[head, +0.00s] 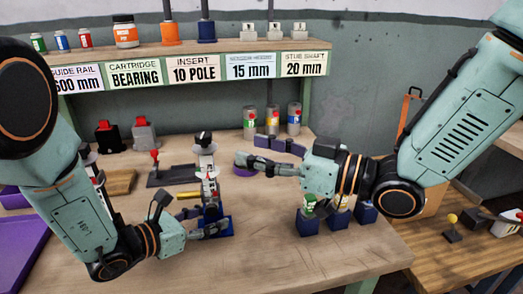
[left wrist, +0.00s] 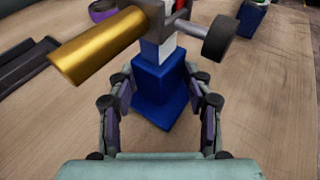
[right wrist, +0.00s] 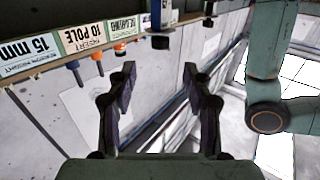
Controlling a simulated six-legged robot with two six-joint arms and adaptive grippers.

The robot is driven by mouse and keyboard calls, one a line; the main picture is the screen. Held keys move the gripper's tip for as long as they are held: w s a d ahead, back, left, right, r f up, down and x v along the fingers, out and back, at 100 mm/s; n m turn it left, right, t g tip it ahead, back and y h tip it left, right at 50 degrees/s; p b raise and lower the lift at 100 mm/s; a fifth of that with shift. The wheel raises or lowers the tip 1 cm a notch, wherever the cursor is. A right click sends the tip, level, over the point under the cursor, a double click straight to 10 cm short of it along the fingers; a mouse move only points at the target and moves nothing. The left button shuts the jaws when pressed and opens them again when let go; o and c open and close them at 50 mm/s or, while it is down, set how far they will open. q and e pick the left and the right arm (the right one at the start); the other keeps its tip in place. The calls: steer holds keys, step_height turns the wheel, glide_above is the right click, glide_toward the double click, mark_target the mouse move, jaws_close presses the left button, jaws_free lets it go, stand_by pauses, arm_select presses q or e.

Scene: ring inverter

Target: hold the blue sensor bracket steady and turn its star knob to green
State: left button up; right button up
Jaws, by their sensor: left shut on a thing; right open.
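The blue sensor bracket (head: 211,215) stands upright on the table in the head view. Its blue block (left wrist: 160,90) is between the fingers of my left gripper (left wrist: 162,104) in the left wrist view. My left gripper (head: 218,230) is shut on the bracket low down. A gold cylinder (left wrist: 100,46) and a dark round knob (left wrist: 220,38) stick out above the blue block. I cannot tell which part is the star knob, and no green mark is clear. My right gripper (head: 258,165) is open and empty, to the right of the bracket's upper part.
A labelled shelf (head: 190,50) with jars and parts runs along the back. Several blue blocks (head: 307,222) stand right of the bracket, below my right arm. Red-handled parts (head: 155,158) stand to the left. A purple tray (head: 20,245) lies far left. The front table is clear.

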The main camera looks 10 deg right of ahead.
steer(key=shift+d, duration=0.1)
stand_by(0.3)
steer(key=n+g+y, duration=0.4)
steer(key=n+g, duration=0.5)
steer(key=g, duration=0.5)
glide_toward(203, 134)
steer(key=shift+n, duration=0.3)
steer(key=a, duration=0.3)
steer(key=s+a, duration=0.1)
steer(key=a, duration=0.6)
steer(key=shift+s+f, duration=0.2)
steer(key=shift+s, duration=0.1)
steer(key=shift+c, duration=0.2)
jaws_close()
